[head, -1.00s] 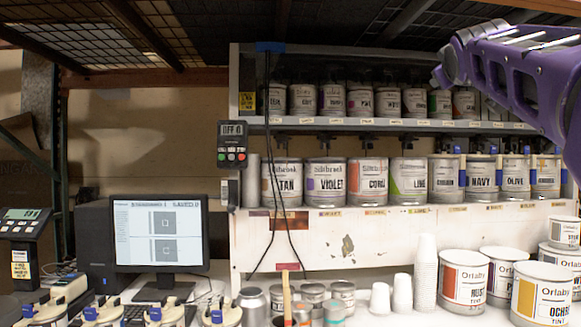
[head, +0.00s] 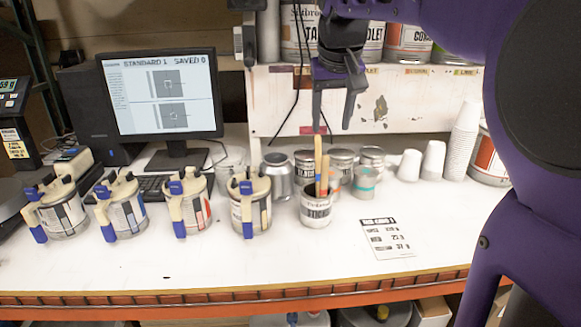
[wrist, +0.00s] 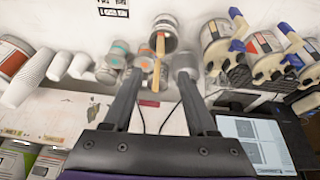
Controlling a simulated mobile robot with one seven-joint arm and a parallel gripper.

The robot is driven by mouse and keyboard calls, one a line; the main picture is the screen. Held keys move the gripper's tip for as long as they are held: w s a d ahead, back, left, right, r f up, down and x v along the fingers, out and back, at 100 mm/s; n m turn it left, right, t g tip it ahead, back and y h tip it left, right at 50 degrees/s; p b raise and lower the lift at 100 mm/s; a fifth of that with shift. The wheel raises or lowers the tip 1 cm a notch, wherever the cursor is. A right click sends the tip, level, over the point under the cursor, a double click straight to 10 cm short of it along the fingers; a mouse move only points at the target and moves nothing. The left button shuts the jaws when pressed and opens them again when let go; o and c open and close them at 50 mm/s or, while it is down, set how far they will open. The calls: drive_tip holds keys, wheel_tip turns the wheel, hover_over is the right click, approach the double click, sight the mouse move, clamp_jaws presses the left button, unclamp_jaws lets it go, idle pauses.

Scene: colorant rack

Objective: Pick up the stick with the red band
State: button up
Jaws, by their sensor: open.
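Two light wooden sticks (head: 318,157) stand upright, leaning slightly, in a small can labelled STICKS (head: 317,209) on the white bench. A stick (wrist: 160,46) also shows at the can (wrist: 163,27) in the wrist view. I cannot clearly make out a red band on either stick. My gripper (head: 332,127) points down with its two dark fingers apart and empty. In the head view its left fingertip appears just above the stick tops. In the wrist view the stick appears between and beyond the fingertips (wrist: 160,75).
Several lidded cans with blue-tipped handles (head: 249,203) stand left of the sticks can. Metal tins (head: 277,177) crowd behind it, and paper cups (head: 433,160) stand right. A monitor (head: 160,92) is at back left. A printed card (head: 387,237) lies on clear bench at right.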

sight(325, 171)
drive_tip(key=x, duration=0.5)
drive_tip(key=b+x, duration=0.1)
drive_tip(key=x, duration=0.5)
drive_tip(key=b+x, duration=0.1)
drive_tip(key=x, duration=0.5)
drive_tip(key=shift+s+f, duration=0.2)
drive_tip(key=shift+f, duration=0.15)
clamp_jaws()
